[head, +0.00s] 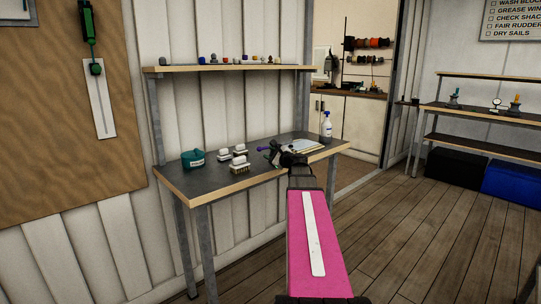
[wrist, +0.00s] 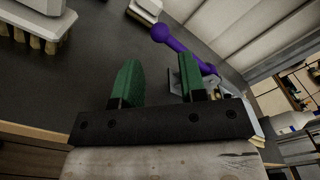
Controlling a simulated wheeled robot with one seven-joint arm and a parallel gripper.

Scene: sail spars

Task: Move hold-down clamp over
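The hold-down clamp, with a purple ball-ended handle (head: 264,149), is on the dark workbench beside my gripper. In the wrist view the purple handle (wrist: 185,48) lies beyond the fingertips. Its ball end shows past the gap, and its shaft runs right behind the right finger to a grey metal base, mostly hidden. My gripper (wrist: 157,75) has two green finger pads set wide apart, with nothing visible between them. In the head view my gripper (head: 284,156) is over the bench, and partly hides the clamp. I cannot tell whether a finger touches it.
White block brushes (head: 239,165) and a teal container (head: 193,158) stand left on the workbench (head: 222,187). A spray bottle (head: 327,127) and a flat pale board (head: 307,146) are at the right. A shelf (head: 230,68) with small items hangs above.

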